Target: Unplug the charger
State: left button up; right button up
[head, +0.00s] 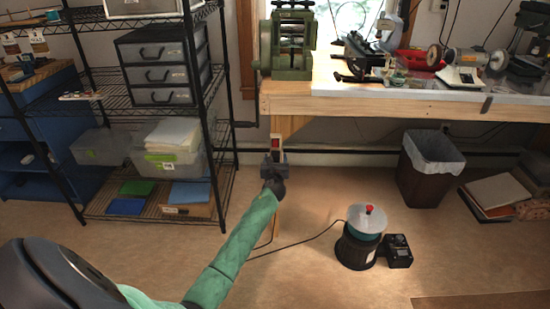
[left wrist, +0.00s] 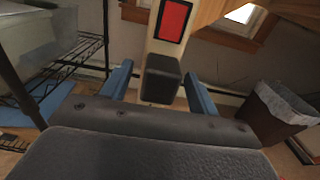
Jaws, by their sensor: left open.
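The charger (left wrist: 161,78) is a dark block on the front of a pale upright post. It sits just below a red panel (left wrist: 172,20), which also shows in the head view (head: 276,143). My left gripper (head: 273,161) is in front of the post under the bench. In the left wrist view its blue fingers (left wrist: 160,84) stand apart, one on each side of the charger, with visible gaps. In the head view the gripper seems to hide the charger. My right gripper is not in view.
A wooden workbench (head: 290,104) with tools stands above the post. A wire shelf (head: 222,165) is close on the left. A black cable (head: 292,245) runs along the floor to a round machine (head: 357,249). A bin (head: 428,175) stands on the right.

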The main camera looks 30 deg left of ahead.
aim_at(275, 161)
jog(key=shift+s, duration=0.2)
pick_arm(q)
jog(key=shift+p, duration=0.3)
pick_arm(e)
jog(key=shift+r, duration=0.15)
